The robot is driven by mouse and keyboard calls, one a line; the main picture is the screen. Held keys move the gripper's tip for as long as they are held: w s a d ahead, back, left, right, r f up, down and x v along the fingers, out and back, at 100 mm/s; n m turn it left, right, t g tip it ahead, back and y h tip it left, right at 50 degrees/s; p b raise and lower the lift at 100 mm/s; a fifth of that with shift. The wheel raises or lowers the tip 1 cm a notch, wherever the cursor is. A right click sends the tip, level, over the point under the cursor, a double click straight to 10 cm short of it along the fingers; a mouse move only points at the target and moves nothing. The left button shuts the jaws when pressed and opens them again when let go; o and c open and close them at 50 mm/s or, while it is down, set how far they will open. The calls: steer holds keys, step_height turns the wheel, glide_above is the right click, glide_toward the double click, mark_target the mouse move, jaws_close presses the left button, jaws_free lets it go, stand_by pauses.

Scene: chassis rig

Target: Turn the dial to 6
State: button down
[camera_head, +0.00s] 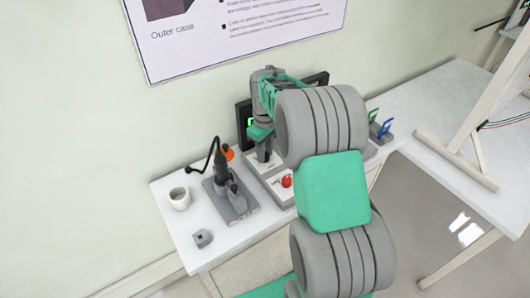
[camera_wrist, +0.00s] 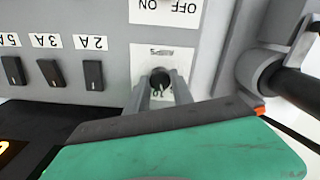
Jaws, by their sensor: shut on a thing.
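The dial (camera_wrist: 160,78) is a small black round knob on a white plate of the grey panel (camera_wrist: 112,60), in the middle of the wrist view. A label reading AMPS, upside down here, stands above it. My gripper (camera_wrist: 161,88) is shut on the dial, with one grey finger on each side. A number on the plate is partly covered by the fingers, and I cannot tell the dial's setting. In the head view my gripper (camera_head: 263,153) reaches down to the panel, and the dial is hidden.
Several black switches (camera_wrist: 50,73) marked in amps sit left of the dial. An ON/OFF plate (camera_wrist: 165,11) is above it. In the head view a red knob (camera_head: 286,181), a dark tool on a stand (camera_head: 230,197) and a white mug (camera_head: 180,198) are close by.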

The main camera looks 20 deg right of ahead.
steer(key=n, duration=0.5)
stand_by(0.5)
steer(key=c, duration=1.1)
jaws_free()
steer(key=shift+r, duration=0.1)
step_height(320, 180, up, 8)
steer(key=shift+f+b, duration=0.15)
steer(key=shift+b, duration=0.5)
steer(key=s+a+m+t, duration=0.1)
steer(key=s+a+m, duration=0.4)
steer(key=s, duration=0.5)
steer(key=s+a+m+t, duration=0.2)
steer(key=s+a+m, duration=0.3)
steer(key=s, duration=0.5)
steer(key=shift+s+r+m, duration=0.15)
steer(key=shift+r+m, duration=0.1)
steer(key=shift+m, duration=0.05)
